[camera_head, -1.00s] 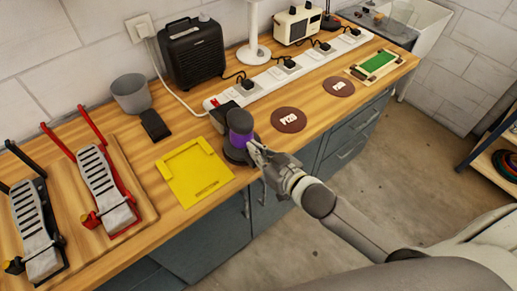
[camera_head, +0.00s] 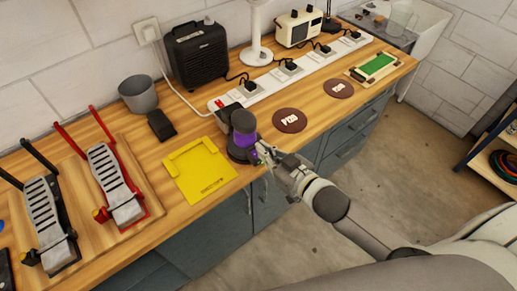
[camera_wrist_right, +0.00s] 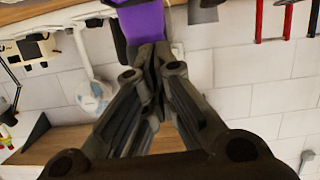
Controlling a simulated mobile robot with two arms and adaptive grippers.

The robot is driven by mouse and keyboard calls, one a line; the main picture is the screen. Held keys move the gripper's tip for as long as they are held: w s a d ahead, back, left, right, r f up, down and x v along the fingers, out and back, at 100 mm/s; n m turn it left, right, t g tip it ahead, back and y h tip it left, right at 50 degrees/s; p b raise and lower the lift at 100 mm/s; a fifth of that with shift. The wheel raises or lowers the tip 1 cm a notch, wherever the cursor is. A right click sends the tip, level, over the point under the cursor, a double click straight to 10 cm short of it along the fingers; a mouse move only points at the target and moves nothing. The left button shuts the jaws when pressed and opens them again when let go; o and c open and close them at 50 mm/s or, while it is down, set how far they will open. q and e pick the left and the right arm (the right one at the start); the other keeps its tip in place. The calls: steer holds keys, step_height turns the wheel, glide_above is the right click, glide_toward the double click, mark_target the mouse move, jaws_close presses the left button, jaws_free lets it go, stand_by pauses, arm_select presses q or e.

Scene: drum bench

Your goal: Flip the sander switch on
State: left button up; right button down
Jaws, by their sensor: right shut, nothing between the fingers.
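The sander (camera_head: 243,130), dark with a purple band, stands upright on the wooden bench near its front edge, just right of the yellow mat (camera_head: 198,174). My right gripper (camera_head: 261,150) is shut and empty, its fingertips at the right front side of the sander's purple body. In the right wrist view the shut fingertips (camera_wrist_right: 152,52) overlap the lower part of the purple body (camera_wrist_right: 143,20); whether they touch it I cannot tell. The sander's switch cannot be made out. My left gripper is not in view.
Two brown sanding discs (camera_head: 290,120) lie right of the sander. A white power strip (camera_head: 295,72) with plugs runs behind it. A black speaker-like box (camera_head: 197,55), grey cup (camera_head: 138,93) and two pedals (camera_head: 113,183) stand on the bench. The floor in front is clear.

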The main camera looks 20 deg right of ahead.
steer(key=b+v, duration=0.1)
steer(key=v, duration=0.5)
steer(key=shift+d, duration=0.1)
stand_by(0.4)
